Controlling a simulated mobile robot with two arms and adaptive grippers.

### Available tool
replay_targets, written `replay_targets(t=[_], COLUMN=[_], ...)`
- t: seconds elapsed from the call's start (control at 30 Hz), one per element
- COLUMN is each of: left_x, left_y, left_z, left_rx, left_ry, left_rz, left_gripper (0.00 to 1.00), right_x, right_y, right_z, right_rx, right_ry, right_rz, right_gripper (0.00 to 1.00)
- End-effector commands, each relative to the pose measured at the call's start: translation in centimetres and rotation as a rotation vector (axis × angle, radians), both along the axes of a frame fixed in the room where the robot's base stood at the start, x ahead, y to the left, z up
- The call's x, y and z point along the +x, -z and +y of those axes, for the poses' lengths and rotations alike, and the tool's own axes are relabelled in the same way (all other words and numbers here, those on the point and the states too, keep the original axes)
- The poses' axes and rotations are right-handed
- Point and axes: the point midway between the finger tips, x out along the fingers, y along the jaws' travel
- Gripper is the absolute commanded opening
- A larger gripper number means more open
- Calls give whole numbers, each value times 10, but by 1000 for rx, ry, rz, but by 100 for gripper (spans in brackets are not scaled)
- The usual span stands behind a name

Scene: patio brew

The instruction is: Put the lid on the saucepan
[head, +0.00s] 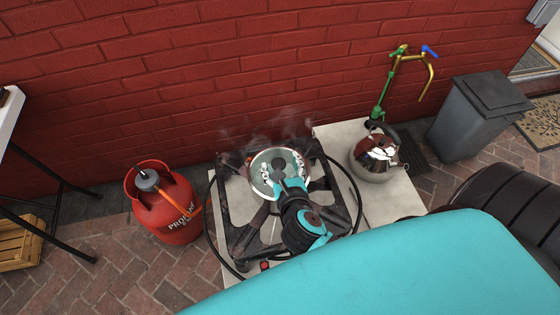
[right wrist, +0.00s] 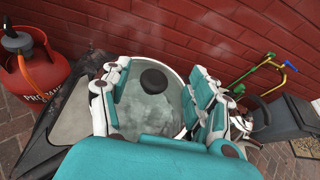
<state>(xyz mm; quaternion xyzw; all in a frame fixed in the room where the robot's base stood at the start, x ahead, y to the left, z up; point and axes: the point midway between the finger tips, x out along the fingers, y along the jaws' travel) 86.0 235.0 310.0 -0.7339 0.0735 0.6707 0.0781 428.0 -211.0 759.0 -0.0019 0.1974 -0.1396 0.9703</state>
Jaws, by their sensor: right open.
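The saucepan (head: 254,183) stands on the burner with steam around it. The clear glass lid (right wrist: 150,112) with its round black knob (right wrist: 153,81) lies over the pan's mouth and looks seated, though part of the rim is hidden by my gripper. Pale, bubbling contents show through the glass. My right gripper (head: 281,168) is open above the lid, its fingers on either side of the knob and apart from it. In the right wrist view the fingers stand wide with the knob between them. My left gripper is not in view.
A red propane cylinder (head: 165,210) stands left of the dark burner frame (head: 240,240). A steel kettle (head: 376,155) and a green-and-brass tap (head: 380,95) are to the right. A brick wall (head: 240,70) is close behind. A grey bin (head: 475,115) stands farther right.

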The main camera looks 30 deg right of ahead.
Motion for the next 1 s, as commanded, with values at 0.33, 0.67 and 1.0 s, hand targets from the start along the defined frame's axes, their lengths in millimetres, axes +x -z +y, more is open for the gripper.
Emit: replay_targets(t=[0.33,0.67,1.0], left_x=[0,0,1], left_y=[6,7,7], left_z=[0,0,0], left_rx=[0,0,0], left_ry=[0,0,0], left_rz=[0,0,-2], left_gripper=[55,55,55], right_x=[-67,-87,-87], right_y=[-27,-38,-37], right_z=[20,26,26], right_rx=[2,-1,-4], right_ry=[3,3,1], right_rz=[2,-1,-1], right_gripper=[61,61,61])
